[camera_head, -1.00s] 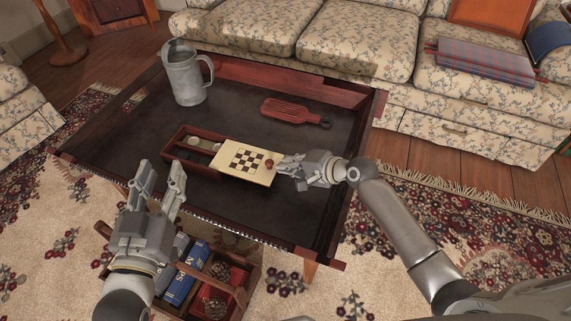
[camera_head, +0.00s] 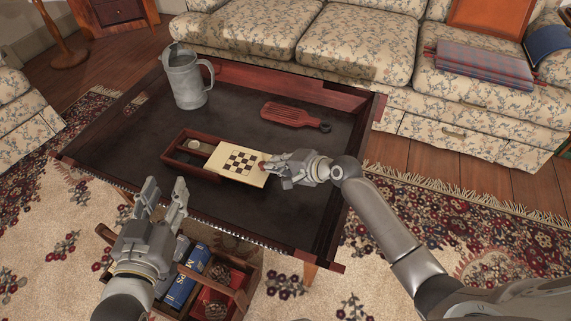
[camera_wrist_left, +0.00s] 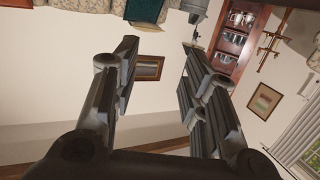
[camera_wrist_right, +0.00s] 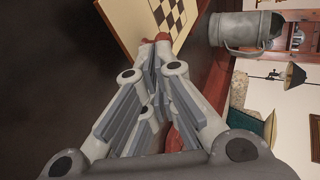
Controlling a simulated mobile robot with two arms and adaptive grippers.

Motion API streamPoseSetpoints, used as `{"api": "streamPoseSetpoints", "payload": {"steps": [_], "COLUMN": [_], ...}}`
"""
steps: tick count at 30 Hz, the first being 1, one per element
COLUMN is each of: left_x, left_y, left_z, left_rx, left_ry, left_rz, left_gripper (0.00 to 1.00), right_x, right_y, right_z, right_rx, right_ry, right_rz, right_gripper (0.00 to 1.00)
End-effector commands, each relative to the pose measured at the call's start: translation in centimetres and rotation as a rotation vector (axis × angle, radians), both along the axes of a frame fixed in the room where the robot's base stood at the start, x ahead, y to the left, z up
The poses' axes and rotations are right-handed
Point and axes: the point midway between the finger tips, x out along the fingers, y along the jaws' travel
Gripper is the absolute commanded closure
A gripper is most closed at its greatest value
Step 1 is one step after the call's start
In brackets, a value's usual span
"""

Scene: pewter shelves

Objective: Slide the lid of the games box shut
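The games box (camera_head: 178,161) is a reddish-brown wooden box on the dark coffee table. Its pale lid with a checkerboard (camera_head: 239,163) covers the right part, and the left part is open, showing a pale round piece inside. A small red knob (camera_wrist_right: 162,37) stands at the lid's right end. My right gripper (camera_head: 268,165) has its fingers together, with the tips at the knob; it also shows in the right wrist view (camera_wrist_right: 156,50). The knob appears beyond the tips, not between them. My left gripper (camera_head: 163,196) is open and empty in front of the table's near edge.
A grey metal jug (camera_head: 187,82) stands at the table's back left. A red slatted board (camera_head: 291,114) lies behind the box. A wooden carrier (camera_head: 240,296) with boxes and pine cones is below the near edge. A floral sofa (camera_head: 341,42) lines the back.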

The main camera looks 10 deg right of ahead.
Motion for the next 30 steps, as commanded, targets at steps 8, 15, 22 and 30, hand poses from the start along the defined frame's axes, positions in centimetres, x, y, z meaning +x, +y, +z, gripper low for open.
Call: {"api": "streamPoseSetpoints", "payload": {"steps": [8,15,22,30], "left_x": [-2.0,-3.2,-2.9,-2.5], "left_y": [1.3,1.8,1.7,1.5], "left_z": [-4.8,-6.6,-6.4,-5.8], "left_rx": [0.068,0.092,0.087,0.079], "left_ry": [0.278,0.379,0.356,0.323], "left_rz": [0.018,0.025,0.024,0.02], "left_gripper": [0.6,0.6,0.6,0.6], "right_x": [2.4,4.6,6.4,7.3], "right_y": [4.0,7.4,10.3,11.5], "right_z": [0.1,-0.1,-0.2,-0.3], "right_rx": [0.0,-0.001,-0.002,-0.003], "right_ry": [0.003,0.004,0.004,0.004], "right_rz": [0.002,0.003,0.003,0.002], "right_gripper": [1.0,1.0,1.0,1.0]}}
